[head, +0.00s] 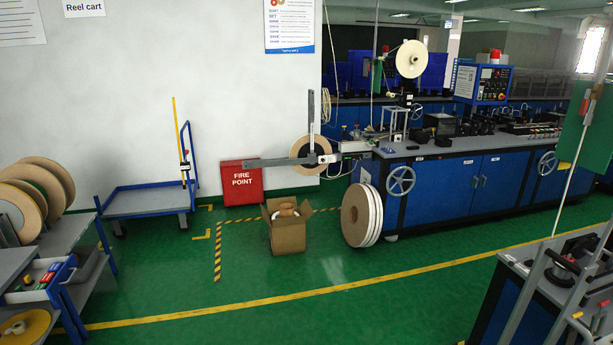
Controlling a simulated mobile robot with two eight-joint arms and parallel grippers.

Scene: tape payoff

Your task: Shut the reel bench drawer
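The reel bench (70,243) is at the left edge of the head view, with a grey top and blue frame. A blue drawer (62,276) at its near side appears pulled out, since its inside shows with small red, green, blue and white items in it. The bench's left part is cut off by the picture edge. Neither of my grippers is in view.
Several large reels (45,183) stand on the bench top. A yellow reel (25,328) lies below the drawer. A blue cart (145,200) stands behind. An open cardboard box (288,236) is on the green floor. The floor right of the bench is clear.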

